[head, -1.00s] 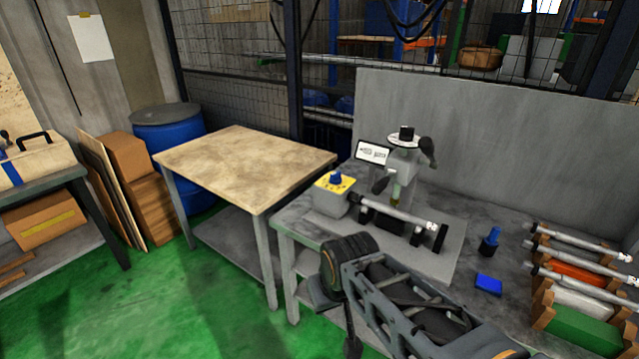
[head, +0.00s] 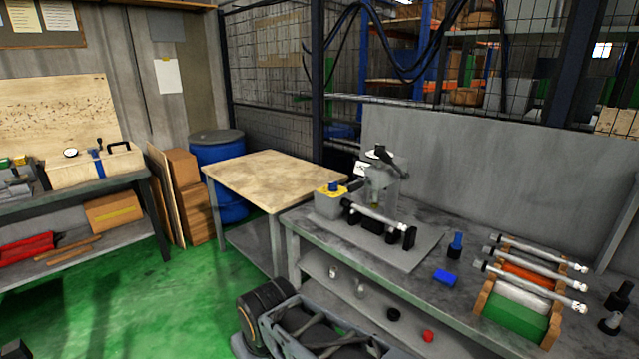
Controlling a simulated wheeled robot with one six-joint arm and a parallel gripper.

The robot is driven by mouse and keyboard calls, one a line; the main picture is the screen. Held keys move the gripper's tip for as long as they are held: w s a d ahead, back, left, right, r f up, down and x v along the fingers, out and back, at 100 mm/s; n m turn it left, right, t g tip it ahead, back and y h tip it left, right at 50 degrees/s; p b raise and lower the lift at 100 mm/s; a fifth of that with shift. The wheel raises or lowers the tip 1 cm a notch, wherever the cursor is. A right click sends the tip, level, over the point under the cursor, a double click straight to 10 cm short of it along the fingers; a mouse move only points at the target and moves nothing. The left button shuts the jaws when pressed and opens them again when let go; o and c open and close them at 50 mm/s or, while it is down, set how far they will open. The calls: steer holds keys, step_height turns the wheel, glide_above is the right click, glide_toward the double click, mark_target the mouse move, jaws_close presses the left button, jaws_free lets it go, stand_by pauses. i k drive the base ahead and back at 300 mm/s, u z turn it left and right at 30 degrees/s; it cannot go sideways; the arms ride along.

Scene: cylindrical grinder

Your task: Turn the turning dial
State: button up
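A grey box with a yellow top plate and a blue knob (head: 334,187) stands at the left end of the grinder. The grey grinder (head: 378,186) carries a small pale disc with a dark knob (head: 379,153) on its top. I cannot tell for certain which of the two is the turning dial. A metal bar (head: 378,217) lies across the black supports in front of the grinder. My arm shows low in the middle of the picture, well in front of the grinder and apart from both knobs. My gripper's fingertips cannot be made out.
The grinder stands on a grey bench (head: 440,292). To its right are a blue block (head: 446,277), a blue-topped upright tool (head: 456,245) and a wooden rack (head: 484,299) with several bars. A wooden-topped table (head: 275,178) stands at the left. The green floor before it is clear.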

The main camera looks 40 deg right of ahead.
mark_target(333, 186)
steer(key=u, duration=0.15)
steer(key=i, duration=1.5)
steer(key=z, duration=0.65)
steer(key=i, duration=0.95)
steer(key=z, duration=0.8)
